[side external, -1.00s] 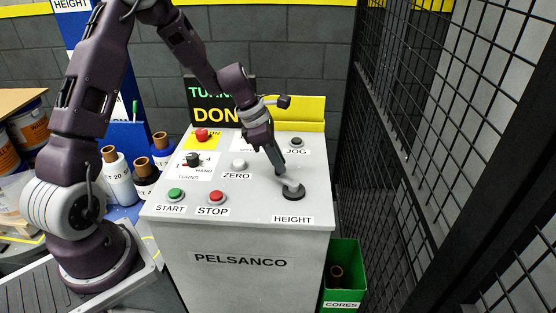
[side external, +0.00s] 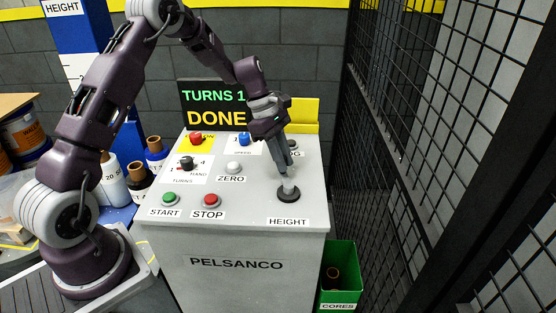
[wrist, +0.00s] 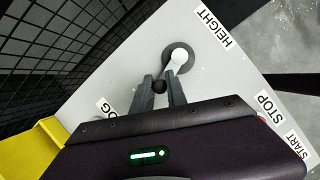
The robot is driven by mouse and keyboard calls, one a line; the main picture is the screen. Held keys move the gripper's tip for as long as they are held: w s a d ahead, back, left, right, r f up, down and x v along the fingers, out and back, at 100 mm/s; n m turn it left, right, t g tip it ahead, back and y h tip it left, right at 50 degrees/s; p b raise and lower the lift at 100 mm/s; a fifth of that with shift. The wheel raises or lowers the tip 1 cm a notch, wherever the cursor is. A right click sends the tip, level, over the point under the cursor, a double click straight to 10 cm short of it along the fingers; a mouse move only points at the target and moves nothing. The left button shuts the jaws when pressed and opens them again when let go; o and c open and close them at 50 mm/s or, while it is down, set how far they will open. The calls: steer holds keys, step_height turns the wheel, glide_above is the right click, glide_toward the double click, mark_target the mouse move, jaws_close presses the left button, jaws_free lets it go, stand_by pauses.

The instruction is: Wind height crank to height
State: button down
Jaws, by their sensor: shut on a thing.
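The height crank (side external: 288,194) is on the front right of the grey console top, above the label HEIGHT. It has a dark round base and a pale arm; its hub (wrist: 179,60) also shows in the wrist view. My gripper (side external: 286,168) reaches down to the crank from behind. In the wrist view its two fingers (wrist: 157,88) are shut around the crank's small dark knob (wrist: 158,86). The knob lies on the gripper's side of the hub. A blue post (side external: 85,35) labelled HEIGHT, with a white scale, stands at the back left, partly behind my arm.
The console (side external: 235,264) carries START (side external: 169,199) and STOP (side external: 211,201) buttons, a ZERO button (side external: 234,168) and a turns selector (side external: 187,162). The display (side external: 213,107) reads TURNS 1, partly covered, and DONE. A black mesh fence (side external: 400,150) stands right; a green bin (side external: 340,270) is below.

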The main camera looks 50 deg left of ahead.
steer(key=m, duration=0.1)
steer(key=w+d+m+g, duration=0.1)
steer(key=m, duration=0.1)
steer(key=w+m, duration=0.1)
steer(key=shift+d+m+g, duration=0.25)
steer(key=shift+m+g, duration=0.05)
steer(key=m, duration=0.1)
steer(key=d+m+g, duration=0.1)
steer(key=m, duration=0.1)
steer(key=w+d+m+g, duration=0.1)
steer(key=m, duration=0.1)
steer(key=shift+d+y, duration=0.25)
steer(key=shift+y, duration=0.05)
steer(key=d+m, duration=0.1)
steer(key=m, duration=0.1)
steer(key=d+m+g+y, duration=0.1)
steer(key=m, duration=0.2)
steer(key=shift+d, duration=0.1)
steer(key=shift+s+d+r+m+g+y, duration=0.15)
steer(key=shift+d+m+y, duration=0.15)
steer(key=shift+m, duration=0.45)
steer(key=shift+s+d+f+m+g+y, duration=0.15)
steer(key=shift+d+m+g+y, duration=0.15)
steer(key=shift+m, duration=0.4)
steer(key=shift+s+d+r+m+g+y, duration=0.1)
steer(key=shift+s+d+m+y, duration=0.1)
steer(key=shift+d+m, duration=0.4)
steer(key=shift+a, duration=0.2)
